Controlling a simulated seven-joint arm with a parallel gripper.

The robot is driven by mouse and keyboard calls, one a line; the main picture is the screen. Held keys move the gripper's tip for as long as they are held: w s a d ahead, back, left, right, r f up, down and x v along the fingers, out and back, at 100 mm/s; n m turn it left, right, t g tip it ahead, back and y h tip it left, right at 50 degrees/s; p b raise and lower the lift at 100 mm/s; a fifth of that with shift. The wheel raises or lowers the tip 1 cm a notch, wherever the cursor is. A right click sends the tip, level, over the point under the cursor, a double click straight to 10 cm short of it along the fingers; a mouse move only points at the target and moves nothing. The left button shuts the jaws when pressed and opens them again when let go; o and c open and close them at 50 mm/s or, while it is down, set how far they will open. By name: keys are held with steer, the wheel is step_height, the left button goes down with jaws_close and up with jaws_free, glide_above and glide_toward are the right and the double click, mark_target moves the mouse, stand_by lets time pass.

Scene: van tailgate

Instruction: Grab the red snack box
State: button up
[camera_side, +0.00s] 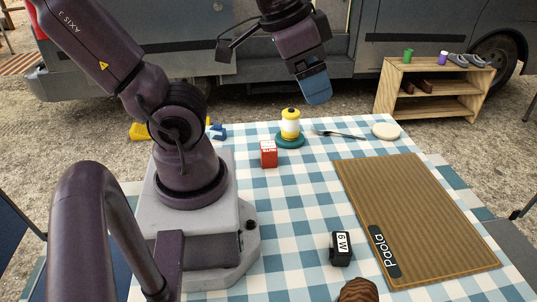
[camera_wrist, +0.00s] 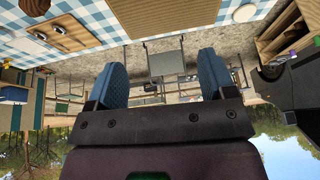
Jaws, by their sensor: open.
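The red snack box (camera_side: 268,155) stands upright on the blue-and-white checked tablecloth, near the middle of the side view, just right of my arm's base. I cannot make it out in the wrist view. My gripper (camera_side: 317,92) hangs in the air above and behind the far edge of the table, well up and to the right of the box. In the wrist view its two blue fingers (camera_wrist: 163,72) are spread wide with nothing between them.
A yellow-and-white lantern on a teal plate (camera_side: 290,139) stands close behind the box. A fork (camera_side: 340,134), a white disc (camera_side: 385,132), a brown ribbed mat (camera_side: 415,215) and a black block (camera_side: 341,249) lie to the right. Blue (camera_side: 216,132) and yellow things lie left.

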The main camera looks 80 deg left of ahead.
steer(key=a+f+m+g+y, duration=0.1)
steer(key=a+f+g+y, duration=0.3)
steer(key=f, duration=0.3)
steer(key=m+y, duration=1.4)
steer(key=m, duration=0.3)
glide_above(270, 154)
steer(key=d, duration=0.5)
step_height(270, 154, down, 17)
step_height(270, 154, down, 7)
steer(key=shift+s+a+f, duration=0.1)
steer(key=shift+a+f, duration=0.05)
steer(key=shift+a, duration=3.75)
steer(key=c, duration=1)
